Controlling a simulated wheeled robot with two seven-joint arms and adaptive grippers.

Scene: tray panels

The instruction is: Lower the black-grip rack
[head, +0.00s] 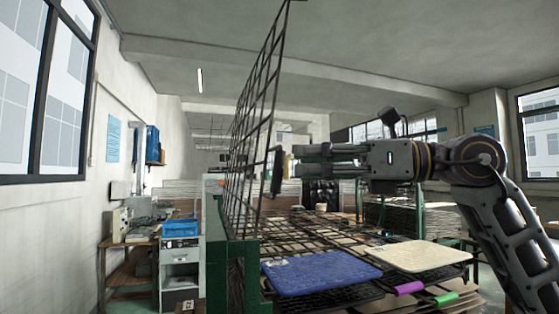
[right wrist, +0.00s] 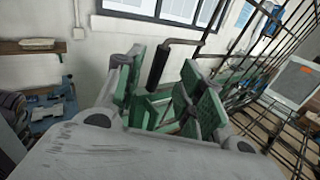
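The black-grip rack is a dark wire grid (head: 258,105), swung up and standing steeply tilted in the head view. Its black grip (head: 277,172) hangs on the rack's right side; it also shows in the right wrist view (right wrist: 158,68). My right gripper (head: 298,161) reaches in from the right, fingers pointing left toward the grip. In the right wrist view its green-padded fingers are apart, with the grip showing in the gap near the fingertips. I cannot tell whether they touch it. My left gripper is not in view.
Below, lower racks lie flat, with a purple grip (head: 410,288) and a green grip (head: 446,299) at the front. A blue panel (head: 320,272) and a cream panel (head: 418,257) lie there. A green post (head: 217,250) stands at the left. A white cabinet (head: 181,275) is farther left.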

